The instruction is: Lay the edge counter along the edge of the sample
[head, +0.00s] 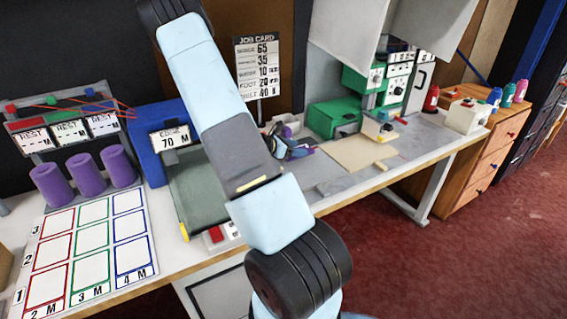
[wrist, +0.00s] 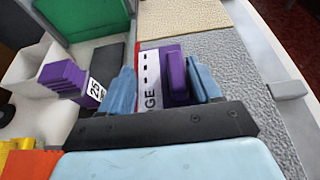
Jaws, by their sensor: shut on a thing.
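My gripper (wrist: 162,76) is shut on the edge counter (wrist: 177,75), a purple block with a white strip marked with dashes and letters ending "GE". The counter is between the blue fingers, over the grey surface. The sample (wrist: 190,20) is a flat beige piece beyond the counter in the wrist view; a red line runs near the counter's far end. In the head view the sample (head: 360,153) lies on the grey worktop, right of my gripper (head: 287,146). My arm hides part of the counter there. I cannot tell whether the counter touches the worktop.
A green machine (head: 335,118) stands behind the sample. In the wrist view a purple ribbed object (wrist: 63,80) with a white label lies at left, by a white bin. A job card (head: 257,65) stands behind. A grid board (head: 90,245) and purple rolls (head: 87,174) are at left.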

